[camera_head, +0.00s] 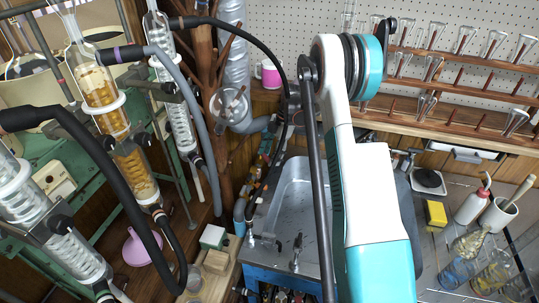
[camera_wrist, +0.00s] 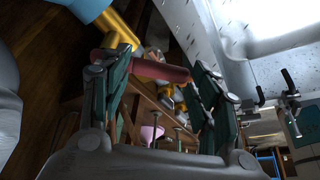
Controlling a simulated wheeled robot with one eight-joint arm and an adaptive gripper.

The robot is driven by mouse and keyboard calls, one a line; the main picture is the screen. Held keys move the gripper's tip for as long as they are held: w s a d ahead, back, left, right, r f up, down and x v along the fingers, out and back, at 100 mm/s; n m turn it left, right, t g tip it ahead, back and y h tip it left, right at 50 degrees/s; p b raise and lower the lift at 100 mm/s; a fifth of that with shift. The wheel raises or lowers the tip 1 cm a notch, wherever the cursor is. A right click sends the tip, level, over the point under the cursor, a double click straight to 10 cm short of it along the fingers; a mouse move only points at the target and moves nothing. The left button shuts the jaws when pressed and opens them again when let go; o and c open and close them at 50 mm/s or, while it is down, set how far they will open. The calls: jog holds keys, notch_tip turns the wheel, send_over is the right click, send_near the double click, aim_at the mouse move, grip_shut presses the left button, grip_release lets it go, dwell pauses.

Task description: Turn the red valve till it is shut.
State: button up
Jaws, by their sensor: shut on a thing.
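The red valve handle (camera_wrist: 158,69) shows in the upper middle of the wrist view as a dull red bar lying crosswise, beside yellow pipework. My gripper (camera_wrist: 155,73) has one finger at each end of the bar and is shut on it. How far the valve is turned cannot be told from this view. In the head view my white and teal arm reaches down across the sink area. My gripper and the red valve cannot be made out there.
The metal sink (camera_head: 292,194) stands close beside my arm, with taps at its front edge. It also shows at the upper right of the wrist view (camera_wrist: 255,40). Left are glass condensers and dark hoses (camera_head: 112,175). Right are a yellow block (camera_head: 436,214) and bottles.

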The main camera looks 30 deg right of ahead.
jog(key=o, duration=1.5)
